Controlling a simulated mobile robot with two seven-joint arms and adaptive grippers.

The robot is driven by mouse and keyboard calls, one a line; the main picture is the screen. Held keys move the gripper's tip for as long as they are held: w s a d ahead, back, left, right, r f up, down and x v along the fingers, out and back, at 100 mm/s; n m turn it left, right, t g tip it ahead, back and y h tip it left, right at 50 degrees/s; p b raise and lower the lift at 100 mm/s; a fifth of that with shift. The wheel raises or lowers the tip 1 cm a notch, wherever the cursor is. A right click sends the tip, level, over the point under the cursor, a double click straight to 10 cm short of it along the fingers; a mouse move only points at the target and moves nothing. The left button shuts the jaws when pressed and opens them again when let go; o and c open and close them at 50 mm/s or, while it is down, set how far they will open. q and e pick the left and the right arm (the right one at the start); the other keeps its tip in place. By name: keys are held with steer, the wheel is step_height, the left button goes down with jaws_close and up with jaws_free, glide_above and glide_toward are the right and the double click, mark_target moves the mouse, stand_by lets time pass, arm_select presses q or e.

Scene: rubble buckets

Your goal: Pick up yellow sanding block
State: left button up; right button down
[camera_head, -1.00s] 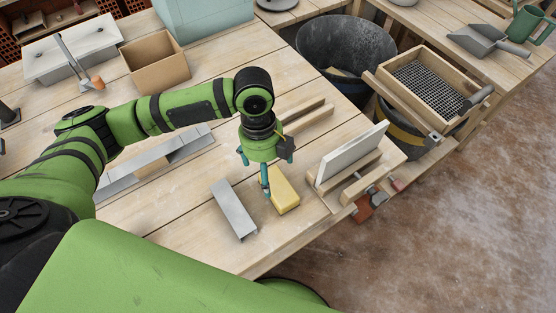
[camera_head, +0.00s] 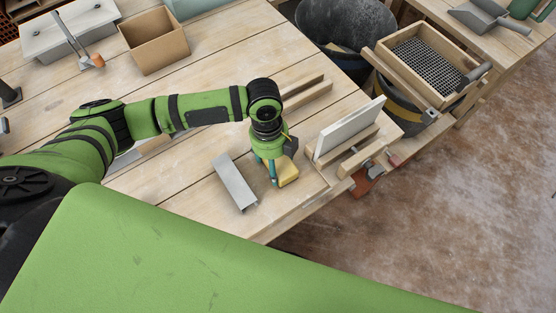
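The yellow sanding block (camera_head: 287,172) lies on the wooden workbench (camera_head: 210,58), with its upper part hidden under my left gripper. My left gripper (camera_head: 277,175) points down right over the block. One teal finger shows at the block's left side; the other finger is hidden behind the wrist or the block. I cannot tell whether the fingers touch the block or have closed on it. My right gripper is not in the picture.
A grey metal channel (camera_head: 235,183) lies just left of the block. A wooden jig with a white board (camera_head: 349,128) stands to its right near the bench edge. Wooden strips (camera_head: 306,92) lie behind. A cardboard box (camera_head: 154,42) and black buckets (camera_head: 346,35) stand farther back.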

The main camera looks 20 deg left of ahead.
arm_select(q)
step_height(320, 180, up, 10)
steer(key=shift+b, duration=0.55)
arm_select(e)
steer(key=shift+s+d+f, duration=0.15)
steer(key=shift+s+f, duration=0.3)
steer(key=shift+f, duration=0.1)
arm_select(q)
steer(key=o, duration=0.6)
steer(key=c, duration=0.6)
